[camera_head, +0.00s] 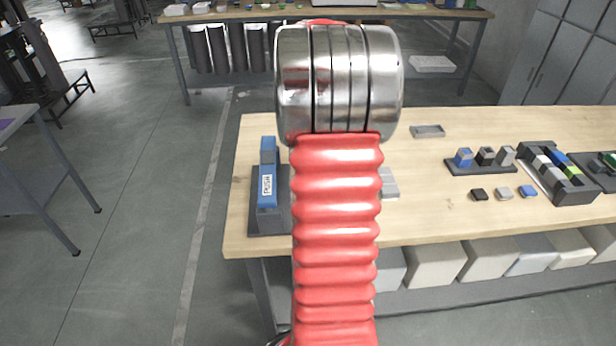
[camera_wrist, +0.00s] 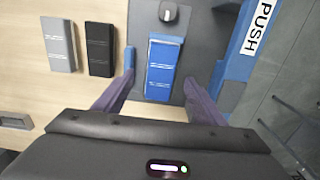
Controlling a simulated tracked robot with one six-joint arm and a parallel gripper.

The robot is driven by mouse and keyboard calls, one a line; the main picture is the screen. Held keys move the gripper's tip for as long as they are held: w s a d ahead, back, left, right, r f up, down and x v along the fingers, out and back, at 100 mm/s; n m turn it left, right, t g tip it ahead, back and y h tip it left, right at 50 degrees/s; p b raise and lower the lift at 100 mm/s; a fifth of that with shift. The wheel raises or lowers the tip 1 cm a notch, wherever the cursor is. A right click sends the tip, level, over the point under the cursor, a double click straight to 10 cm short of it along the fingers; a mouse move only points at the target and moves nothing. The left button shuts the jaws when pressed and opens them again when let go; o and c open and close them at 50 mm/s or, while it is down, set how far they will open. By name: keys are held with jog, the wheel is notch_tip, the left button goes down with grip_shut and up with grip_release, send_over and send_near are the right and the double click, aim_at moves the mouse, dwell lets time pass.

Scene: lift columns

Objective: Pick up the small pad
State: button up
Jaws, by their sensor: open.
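In the wrist view a small blue pad (camera_wrist: 163,66) with printed lines lies on a dark grey plate (camera_wrist: 200,38). My gripper (camera_wrist: 159,88) is open, with one finger on each side of the blue pad's near end and visible gaps between. A black pad (camera_wrist: 100,50) and a grey pad (camera_wrist: 60,45) lie on the wood to the left. The frames do not show which pad is the named one. In the head view my arm hides the gripper and the blue pad.
A blue lever marked PUSH (camera_wrist: 257,28) stands close right of my gripper; it also shows in the head view (camera_head: 267,180). Small blocks (camera_head: 485,157), several flat pads (camera_head: 503,193) and a dark rack (camera_head: 558,175) occupy the table's right side. The table's front middle is clear.

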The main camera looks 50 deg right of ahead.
jog(key=shift+f, duration=0.25)
jog(key=shift+w+f, duration=0.1)
jog(key=shift+f, duration=2.55)
jog(key=shift+c, duration=0.3)
jog(key=c, duration=1.3)
jog(key=shift+r, duration=0.15)
notch_tip(320, 180, up, 10)
jog(key=shift+f, duration=0.1)
jog(key=shift+c, duration=0.5)
